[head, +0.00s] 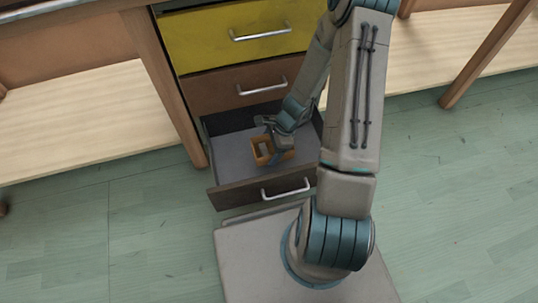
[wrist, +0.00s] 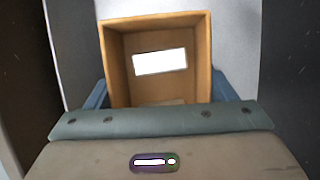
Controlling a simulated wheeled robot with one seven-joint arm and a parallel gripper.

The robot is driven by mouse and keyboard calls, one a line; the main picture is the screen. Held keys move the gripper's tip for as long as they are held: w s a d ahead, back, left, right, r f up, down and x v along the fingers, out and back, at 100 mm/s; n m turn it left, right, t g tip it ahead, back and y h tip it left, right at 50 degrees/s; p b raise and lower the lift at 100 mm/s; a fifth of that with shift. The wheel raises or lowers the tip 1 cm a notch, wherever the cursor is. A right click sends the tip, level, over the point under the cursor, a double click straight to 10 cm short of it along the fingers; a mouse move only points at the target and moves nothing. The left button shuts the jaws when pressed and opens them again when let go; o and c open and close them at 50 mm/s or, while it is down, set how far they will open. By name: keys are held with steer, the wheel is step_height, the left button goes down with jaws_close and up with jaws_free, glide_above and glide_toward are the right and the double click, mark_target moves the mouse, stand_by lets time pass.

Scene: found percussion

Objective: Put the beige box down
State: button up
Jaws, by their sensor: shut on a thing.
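The beige box (head: 259,152) is a small open-topped, orange-tan box inside the open bottom drawer (head: 229,172) in the head view. In the wrist view the box (wrist: 118,62) faces the camera, with a white rectangle showing inside it. My gripper (head: 270,147) reaches down into the drawer and is shut on the box. Its blue fingers show at both sides of the box in the wrist view. I cannot tell whether the box touches the drawer floor.
A brown drawer (head: 222,86) and a yellow drawer (head: 201,40) above are shut. The open drawer has free grey floor around the box. Its walls stand close on both sides of my gripper. Wooden shelves (head: 85,124) flank the cabinet.

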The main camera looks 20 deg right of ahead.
steer(key=shift+f+b, duration=1.35)
steer(key=shift+f, duration=1.75)
steer(key=shift+f, duration=0.2)
steer(key=o, duration=1)
steer(key=shift+o, duration=0.2)
steer(key=shift+r, duration=0.3)
steer(key=p+v, duration=0.5)
steer(key=v, duration=0.6)
steer(key=shift+d+r+p, duration=0.25)
steer(key=shift+r+p, duration=0.1)
steer(key=shift+p, duration=0.05)
